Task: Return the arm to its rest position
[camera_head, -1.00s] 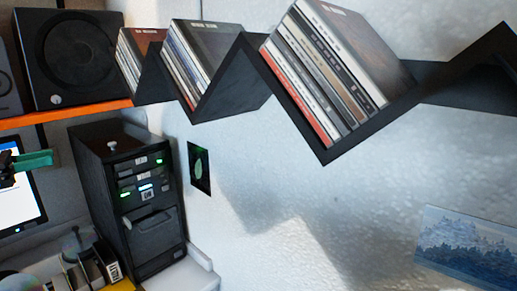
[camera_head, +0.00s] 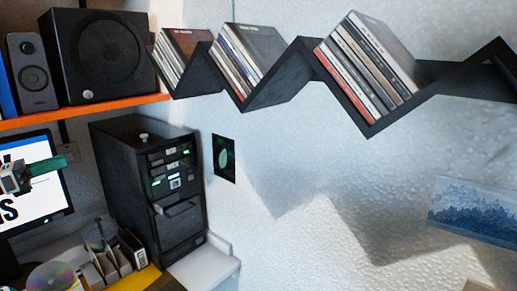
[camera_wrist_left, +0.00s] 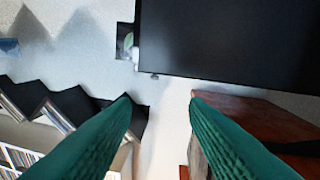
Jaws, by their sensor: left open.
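My left gripper (camera_head: 62,163) shows at the left edge of the head view, in front of the lit monitor (camera_head: 45,205). Its green fingers also show in the left wrist view (camera_wrist_left: 160,96), spread apart with nothing between them. The black zigzag disc shelf (camera_head: 285,85) hangs on the wall, away from the gripper. Disc cases stand in its slots: a left group (camera_head: 180,58), a middle group (camera_head: 245,62) and a right group (camera_head: 367,65). My right gripper is not in view.
A black computer tower (camera_head: 150,185) stands right of the gripper. A black speaker (camera_head: 98,55) and a smaller grey one (camera_head: 32,72) sit on an orange-edged shelf (camera_head: 110,108). A disc (camera_head: 50,276) and a holder (camera_head: 115,262) lie low left.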

